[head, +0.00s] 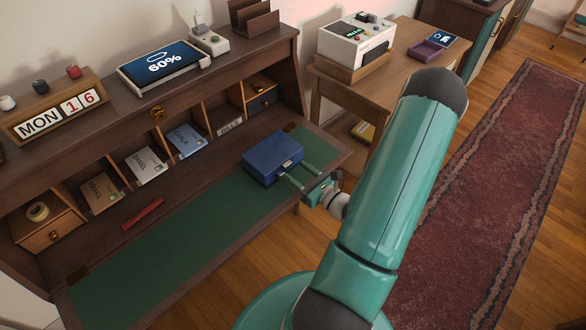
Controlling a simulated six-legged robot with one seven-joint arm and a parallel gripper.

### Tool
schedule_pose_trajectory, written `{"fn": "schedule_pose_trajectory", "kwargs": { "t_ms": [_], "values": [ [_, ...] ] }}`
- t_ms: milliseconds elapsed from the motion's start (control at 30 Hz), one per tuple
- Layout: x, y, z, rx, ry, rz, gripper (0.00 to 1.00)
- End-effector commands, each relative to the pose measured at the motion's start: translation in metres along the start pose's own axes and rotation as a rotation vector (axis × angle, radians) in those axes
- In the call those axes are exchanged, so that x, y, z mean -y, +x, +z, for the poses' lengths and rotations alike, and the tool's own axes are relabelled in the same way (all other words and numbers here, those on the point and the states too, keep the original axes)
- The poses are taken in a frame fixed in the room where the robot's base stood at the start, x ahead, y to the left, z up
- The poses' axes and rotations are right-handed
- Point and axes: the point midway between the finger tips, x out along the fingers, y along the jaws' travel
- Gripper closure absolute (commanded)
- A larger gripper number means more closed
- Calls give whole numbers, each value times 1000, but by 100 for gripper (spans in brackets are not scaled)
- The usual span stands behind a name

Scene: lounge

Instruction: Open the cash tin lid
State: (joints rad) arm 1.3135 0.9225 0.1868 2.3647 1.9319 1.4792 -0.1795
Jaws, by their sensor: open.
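The cash tin (268,165) is a blue box standing on the green writing surface of the desk, near its right end. Its lid (272,153) looks shut. My gripper (295,175) is at the tin's front right side, with its two pale green fingers spread apart and pointing at the tin. The fingertips are at or very near the tin's front face; I cannot tell whether they touch it. Nothing shows between the fingers. My arm comes in from the lower right and does not cover the tin.
Pigeonholes with envelopes (146,165) stand behind the tin. A side table (400,50) holding a white device (355,40) is beyond. A red rug (500,170) lies right.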

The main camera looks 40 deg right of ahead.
Motion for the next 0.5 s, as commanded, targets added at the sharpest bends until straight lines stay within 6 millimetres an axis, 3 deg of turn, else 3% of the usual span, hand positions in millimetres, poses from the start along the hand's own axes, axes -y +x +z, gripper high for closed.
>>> {"fn": "schedule_pose_trajectory", "kwargs": {
  "t_ms": [200,500],
  "values": [
    [-1,24,0,0,-1,3,49],
    [-1,28,0,-1,0,2,49]
  ]
}}
